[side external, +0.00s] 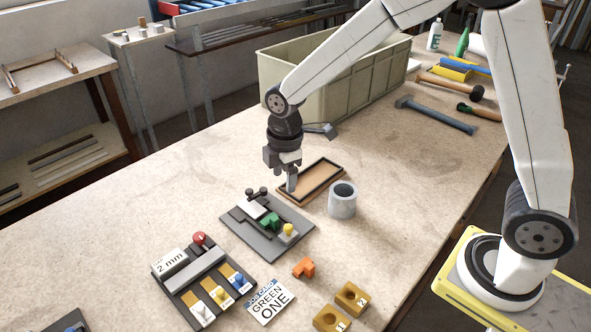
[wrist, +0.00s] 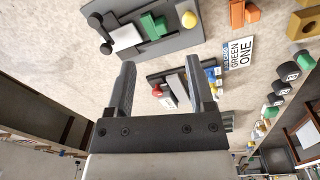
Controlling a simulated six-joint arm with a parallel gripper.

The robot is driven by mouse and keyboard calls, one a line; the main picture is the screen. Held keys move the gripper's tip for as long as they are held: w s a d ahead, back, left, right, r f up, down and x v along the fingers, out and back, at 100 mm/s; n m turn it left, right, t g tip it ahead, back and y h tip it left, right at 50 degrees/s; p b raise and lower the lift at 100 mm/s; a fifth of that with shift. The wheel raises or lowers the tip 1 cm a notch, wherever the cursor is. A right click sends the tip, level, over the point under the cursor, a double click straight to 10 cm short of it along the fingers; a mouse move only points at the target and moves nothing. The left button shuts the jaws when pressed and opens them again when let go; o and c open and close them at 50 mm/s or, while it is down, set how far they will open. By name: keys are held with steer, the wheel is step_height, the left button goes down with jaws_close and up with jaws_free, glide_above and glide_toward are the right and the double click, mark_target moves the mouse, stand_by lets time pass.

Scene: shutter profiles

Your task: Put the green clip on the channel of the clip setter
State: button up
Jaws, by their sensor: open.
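The green clip (side external: 270,221) sits on the dark grey plate of the clip setter (side external: 246,238), between a pale block and a yellow knob. It also shows in the wrist view (wrist: 152,26), toward the top. I cannot tell whether it is seated on the channel. My gripper (side external: 289,186) is open and empty, pointing down above and behind the setter in the side view. In the wrist view the two fingers (wrist: 158,72) stand apart with bare table and another fixture beyond them, the setter above.
An orange clip (side external: 304,267) lies on the table near a card reading GREEN ONE (side external: 269,300). A fixture marked 2 mm (side external: 178,272) stands left of it. A shallow wooden tray (side external: 329,167) and grey cup (side external: 342,207) are close to my gripper. A large bin (side external: 345,85) stands behind.

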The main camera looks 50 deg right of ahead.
steer(key=s+d+m+t, duration=0.1)
steer(key=s+d+m, duration=0.3)
steer(key=s+m, duration=0.2)
steer(key=s+d+m+t, duration=0.1)
steer(key=s+d+m, duration=0.2)
steer(key=s+m, duration=0.4)
steer(key=shift+s+d+f+m, duration=0.25)
steer(key=shift+d+m, duration=0.1)
steer(key=shift+m, duration=0.55)
